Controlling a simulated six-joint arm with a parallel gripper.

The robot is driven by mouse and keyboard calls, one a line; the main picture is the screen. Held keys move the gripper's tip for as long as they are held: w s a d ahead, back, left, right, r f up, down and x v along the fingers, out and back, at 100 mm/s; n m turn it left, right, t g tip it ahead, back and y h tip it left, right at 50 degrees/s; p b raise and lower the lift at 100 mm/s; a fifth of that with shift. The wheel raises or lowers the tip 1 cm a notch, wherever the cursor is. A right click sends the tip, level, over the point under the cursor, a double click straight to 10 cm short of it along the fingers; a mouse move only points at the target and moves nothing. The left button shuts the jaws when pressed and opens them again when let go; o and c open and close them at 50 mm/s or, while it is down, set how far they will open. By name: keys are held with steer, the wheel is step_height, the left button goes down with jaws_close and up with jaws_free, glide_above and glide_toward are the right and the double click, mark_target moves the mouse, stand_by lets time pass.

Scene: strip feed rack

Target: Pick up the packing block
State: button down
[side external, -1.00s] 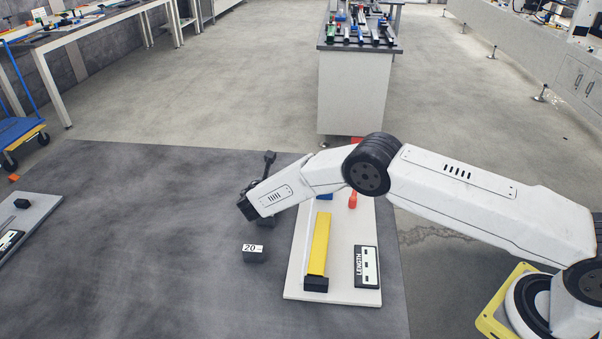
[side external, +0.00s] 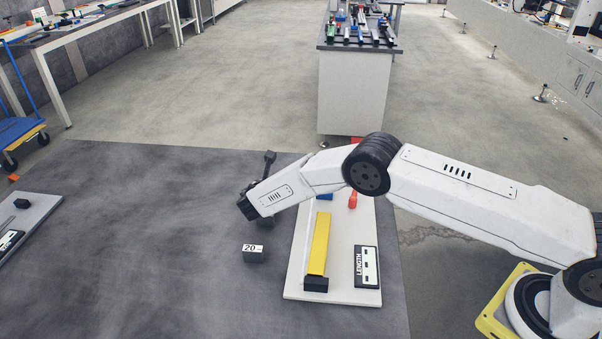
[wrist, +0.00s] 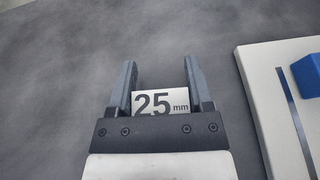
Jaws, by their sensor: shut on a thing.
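A packing block (wrist: 161,102) with a white "25 mm" label sits between the two fingers of my gripper (wrist: 159,72) in the wrist view. The fingers are shut on it, one on each side. In the side view my wrist hides most of the gripper and I cannot make out the held block or its height above the dark mat. A second dark block (side external: 254,256) with a white "20" label stands on the mat, just in front of my gripper and apart from it.
A white board (side external: 340,285) to the right holds a yellow strip (side external: 319,245), a black LENGTH plate (side external: 366,267) and a red peg (side external: 353,201). A blue block (wrist: 308,75) is on it. Another grey board (side external: 38,215) lies far left.

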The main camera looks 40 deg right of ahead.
steer(key=shift+r, duration=0.2)
steer(key=shift+r, duration=1.3)
steer(key=shift+s+r, duration=0.1)
steer(key=shift+r, duration=0.2)
steer(key=s+d+r, duration=0.1)
steer(key=s+r, duration=0.8)
steer(key=s, duration=0.4)
steer(key=shift+s+r, duration=0.25)
steer(key=shift+s, duration=0.1)
steer(key=shift+d, duration=0.1)
steer(key=shift+r, duration=0.1)
